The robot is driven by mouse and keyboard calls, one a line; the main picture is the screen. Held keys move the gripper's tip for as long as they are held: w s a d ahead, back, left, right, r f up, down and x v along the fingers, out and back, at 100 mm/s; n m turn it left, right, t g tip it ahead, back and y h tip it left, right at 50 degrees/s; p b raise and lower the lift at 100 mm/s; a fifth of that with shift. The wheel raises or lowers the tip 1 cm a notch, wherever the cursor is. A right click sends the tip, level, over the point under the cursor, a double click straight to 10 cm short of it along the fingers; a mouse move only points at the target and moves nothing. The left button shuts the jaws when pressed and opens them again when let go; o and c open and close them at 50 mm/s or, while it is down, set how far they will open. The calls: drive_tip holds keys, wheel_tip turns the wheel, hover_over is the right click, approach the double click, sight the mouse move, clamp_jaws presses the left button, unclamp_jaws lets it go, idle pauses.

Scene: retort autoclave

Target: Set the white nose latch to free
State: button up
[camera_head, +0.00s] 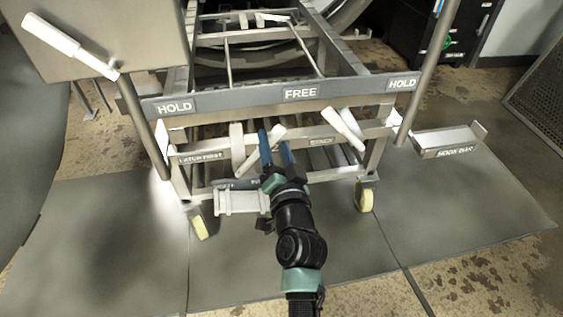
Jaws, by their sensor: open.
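My gripper (274,141) has blue fingers and is open at the front of the wheeled steel trolley, below its front plate (240,102). The plate reads HOLD, FREE and HOLD from left to right. A slanted white bar (246,165) lies at the fingers and is partly covered by them; I cannot tell whether they touch. A second white lever (345,130) tilts under the plate, right of FREE and short of the right HOLD. An upright white piece (237,146) stands just left of the fingers. No part is marked as the nose latch, so I cannot tell which it is.
The lower rail (205,156) carries a LATCH FIRST label. A grey cabinet with a white-gripped lever (62,40) is at upper left. A HOOK BAR tray (448,141) sticks out at right. Yellow-wheeled casters (366,200) stand on grey floor plates. The floor at right front is clear.

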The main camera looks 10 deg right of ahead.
drive_tip(key=s, duration=0.7)
drive_tip(key=shift+s+p, duration=0.15)
drive_tip(key=shift+p, duration=0.2)
drive_tip(key=a+r+n+t+y+p, duration=0.1)
drive_tip(key=a+r+n+p, duration=0.15)
drive_tip(key=r, duration=0.95)
drive_tip(key=a+r+n+t+p, duration=0.15)
drive_tip(key=r+p, duration=0.25)
drive_tip(key=r, duration=0.8)
drive_tip(key=a+r+n+t+y+p, duration=0.1)
drive_tip(key=a+r+n+t+p, duration=0.15)
drive_tip(key=r, duration=0.95)
drive_tip(key=s+a+r+n+t+h+p, duration=0.1)
drive_tip(key=s+r+p, duration=0.3)
drive_tip(key=r, duration=0.6)
drive_tip(key=s+r+t+p, duration=0.2)
drive_tip(key=s+r, duration=0.3)
drive_tip(key=r, duration=0.5)
drive_tip(key=s+a+r+n+t+h+p, duration=0.1)
drive_tip(key=s+r+p, duration=0.3)
drive_tip(key=r, duration=0.6)
wheel_tip(320, 180, up, 36)
drive_tip(key=p, duration=3.6)
drive_tip(key=shift+s+d, duration=0.15)
drive_tip(key=shift+d, duration=0.1)
drive_tip(key=shift+f, duration=0.15)
